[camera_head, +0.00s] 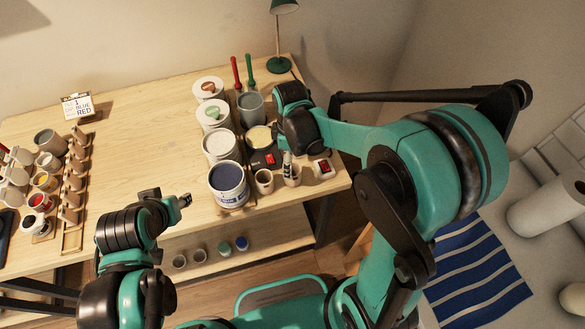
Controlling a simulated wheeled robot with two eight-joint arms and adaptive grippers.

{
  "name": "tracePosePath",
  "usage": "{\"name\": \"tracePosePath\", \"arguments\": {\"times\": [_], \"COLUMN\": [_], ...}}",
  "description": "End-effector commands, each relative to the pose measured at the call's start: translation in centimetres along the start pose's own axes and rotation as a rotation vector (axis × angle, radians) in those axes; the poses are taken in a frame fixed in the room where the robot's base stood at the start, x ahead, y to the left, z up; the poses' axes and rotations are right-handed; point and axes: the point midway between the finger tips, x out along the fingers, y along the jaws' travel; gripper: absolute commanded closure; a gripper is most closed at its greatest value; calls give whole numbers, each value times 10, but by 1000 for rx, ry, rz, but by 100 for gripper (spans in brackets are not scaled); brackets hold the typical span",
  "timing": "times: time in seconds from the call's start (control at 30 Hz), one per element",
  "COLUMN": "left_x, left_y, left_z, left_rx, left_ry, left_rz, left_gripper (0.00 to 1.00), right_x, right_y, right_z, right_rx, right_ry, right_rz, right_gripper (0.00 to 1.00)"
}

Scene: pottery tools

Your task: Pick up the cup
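Two small light cups stand side by side near the front right edge of the wooden table: a left cup (264,183) and a right cup (292,179). My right gripper (287,161) points down at the right cup, with its fingers at or over the rim. It is too small to tell whether they grip it. My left gripper (185,200) is near the table's front edge, away from these cups, and its fingers are too small to read.
A green lamp (279,64) stands behind. The table's middle (145,140) is clear.

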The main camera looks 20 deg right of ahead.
Motion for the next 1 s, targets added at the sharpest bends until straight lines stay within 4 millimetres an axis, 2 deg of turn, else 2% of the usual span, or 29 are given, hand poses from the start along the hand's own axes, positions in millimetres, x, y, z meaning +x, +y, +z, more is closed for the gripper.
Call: {"name": "tracePosePath", "arguments": {"times": [0.5, 0.63, 0.83, 1.0], "left_x": [19, 20, 19, 19], "left_y": [0, 0, 0, 0], "left_z": [14, 14, 14, 14], "left_rx": [0, 0, 0, 0], "left_ry": [0, 0, 0, 0], "left_rz": [0, 0, 0, 0], "left_gripper": [60, 60, 60, 60], "right_x": [70, 77, 76, 76], "right_y": [0, 0, 0, 0], "right_z": [5, 6, 6, 6], "right_rx": [-7, -7, -6, -6], "right_ry": [-1, -1, -1, -1], "right_rz": [-2, -2, -2, -2], "right_gripper": [29, 29, 29, 74]}}
